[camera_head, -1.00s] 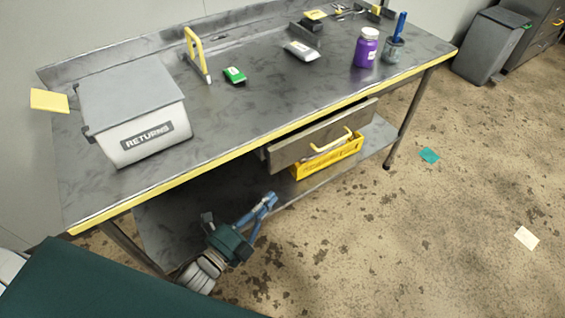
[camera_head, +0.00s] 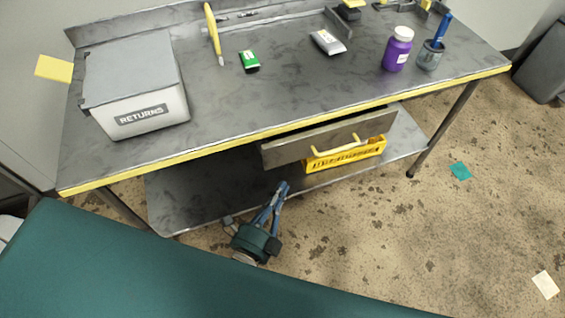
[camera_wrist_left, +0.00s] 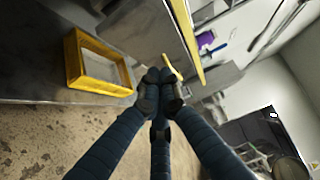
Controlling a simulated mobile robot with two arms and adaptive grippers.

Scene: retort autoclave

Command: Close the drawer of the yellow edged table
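The yellow edged table (camera_head: 290,131) runs across the head view. Its drawer (camera_head: 285,153) has a grey front with a yellow handle (camera_head: 338,151). The front stands slightly out from under the tabletop, so the drawer looks partly open. My left gripper (camera_head: 282,187) is in front of the table, below and left of the handle in the head view. In the left wrist view, its blue fingers (camera_wrist_left: 158,84) come together at their dark tips, with nothing seen between them. The handle (camera_wrist_left: 172,67) shows just beyond the tips; contact cannot be told. My right gripper is not in view.
A yellow crate (camera_head: 345,154) sits on the lower shelf (camera_head: 205,196), below the drawer. On the tabletop are a RETURNS bin (camera_head: 137,92), a purple bottle (camera_head: 398,50) and a cup (camera_head: 430,55). The floor (camera_head: 425,245) in front at right is mostly clear.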

